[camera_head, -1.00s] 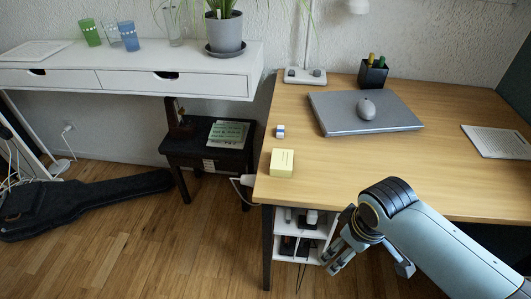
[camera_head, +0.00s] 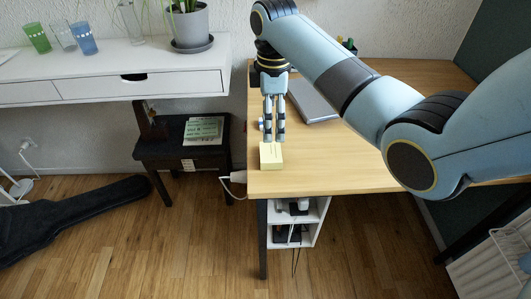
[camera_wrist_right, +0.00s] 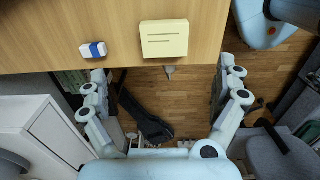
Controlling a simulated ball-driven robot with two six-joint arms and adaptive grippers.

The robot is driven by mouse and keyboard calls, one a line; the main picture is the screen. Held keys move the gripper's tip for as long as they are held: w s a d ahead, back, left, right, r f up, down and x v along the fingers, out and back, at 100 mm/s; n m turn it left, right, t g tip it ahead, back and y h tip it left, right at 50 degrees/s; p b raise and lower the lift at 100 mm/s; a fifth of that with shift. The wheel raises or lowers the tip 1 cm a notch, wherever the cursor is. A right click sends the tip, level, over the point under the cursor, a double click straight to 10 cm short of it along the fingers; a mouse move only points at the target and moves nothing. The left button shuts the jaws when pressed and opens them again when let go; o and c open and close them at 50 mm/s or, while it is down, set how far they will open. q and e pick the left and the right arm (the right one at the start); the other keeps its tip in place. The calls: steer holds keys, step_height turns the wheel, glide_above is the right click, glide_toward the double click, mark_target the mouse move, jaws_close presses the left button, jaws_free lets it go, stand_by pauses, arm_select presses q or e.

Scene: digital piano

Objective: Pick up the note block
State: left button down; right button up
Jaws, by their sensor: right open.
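The note block (camera_head: 271,156) is a pale yellow block near the left front corner of the wooden desk. It also shows in the right wrist view (camera_wrist_right: 164,38) at the top centre, with dark lines on its top. My right gripper (camera_head: 274,138) points down just behind and above the block in the head view. In the right wrist view my right gripper (camera_wrist_right: 163,72) has its fingers spread wide and empty, and the block appears beyond the fingertips, between their sides. My left gripper is not in view.
A blue and white eraser (camera_wrist_right: 93,50) lies left of the block on the desk (camera_head: 330,160). A grey laptop (camera_head: 313,105) sits farther back, partly hidden by my arm. A white drawer table (camera_head: 100,85) and a dark stool (camera_head: 160,155) stand left of the desk.

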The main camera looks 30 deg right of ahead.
glide_above(271, 151)
steer(key=f, duration=0.5)
steer(key=shift+w+d+f+b, duration=0.15)
steer(key=shift+w+b, duration=0.05)
steer(key=shift+b, duration=0.2)
steer(key=f, duration=0.5)
steer(key=shift+s+a+f+b, duration=0.1)
steer(key=shift+s+a+b, duration=0.15)
steer(key=shift+b, duration=0.1)
steer(key=shift+c, duration=0.3)
steer(key=c, duration=1.2)
steer(key=shift+c, duration=0.2)
